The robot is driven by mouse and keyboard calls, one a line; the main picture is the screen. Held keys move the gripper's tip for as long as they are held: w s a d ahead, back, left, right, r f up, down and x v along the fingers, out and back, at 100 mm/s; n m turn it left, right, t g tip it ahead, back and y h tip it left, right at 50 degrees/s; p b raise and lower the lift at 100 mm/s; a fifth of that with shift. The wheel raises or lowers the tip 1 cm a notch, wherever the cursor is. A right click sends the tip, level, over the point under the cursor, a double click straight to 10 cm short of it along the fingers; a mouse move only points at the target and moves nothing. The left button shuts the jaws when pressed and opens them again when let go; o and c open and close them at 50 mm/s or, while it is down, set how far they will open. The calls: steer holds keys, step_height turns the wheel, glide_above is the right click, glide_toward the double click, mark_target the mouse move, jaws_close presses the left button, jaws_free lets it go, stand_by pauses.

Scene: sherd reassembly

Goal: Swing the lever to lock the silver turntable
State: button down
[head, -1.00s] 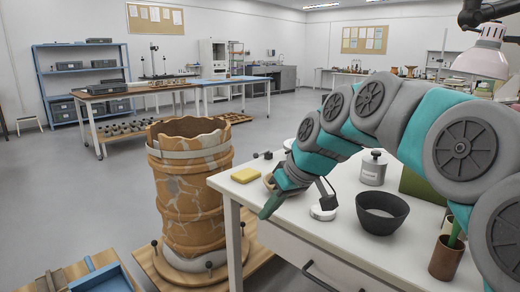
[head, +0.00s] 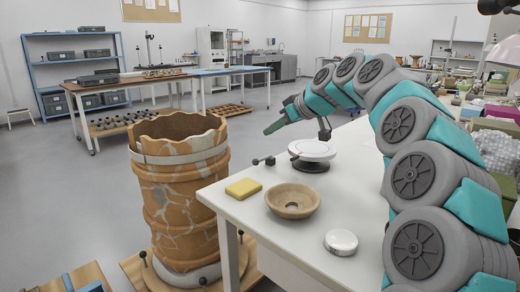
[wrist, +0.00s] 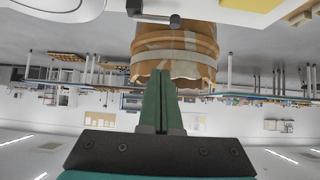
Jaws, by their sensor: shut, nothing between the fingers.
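The silver turntable (head: 313,150) is a pale round disc on a dark base, on the white table near its far edge. A dark lever (head: 264,160) with a knob sticks out at its left; in the wrist view the lever (wrist: 153,17) lies at the top, beside the turntable's rim (wrist: 60,12). My gripper (head: 269,130) has green fingers, shut and empty, and is above and beyond the lever in the head view. In the wrist view the gripper (wrist: 160,75) points towards the big jar, apart from the lever.
A large cracked orange jar (head: 180,200) stands on a wooden base left of the table. On the white table (head: 290,232) are a yellow sponge (head: 243,188), a tan bowl (head: 292,200) and a round silver tin (head: 341,242). Clutter fills the right side.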

mark_target(260, 160)
steer(key=shift+a+f, duration=0.1)
steer(key=p+x, duration=0.1)
steer(key=x, duration=0.8)
steer(key=shift+w+a+f, duration=0.1)
steer(key=shift+w+a, duration=0.05)
steer(key=shift+a, duration=0.1)
steer(key=shift+d+f, duration=0.1)
steer(key=shift+f, duration=0.15)
steer(key=shift+s+d+f, duration=0.9)
steer(key=shift+s+d, duration=0.2)
steer(key=shift+s, duration=0.05)
steer(key=shift+d, duration=0.2)
steer(key=shift+a+n, duration=0.1)
steer(key=shift+n, duration=0.2)
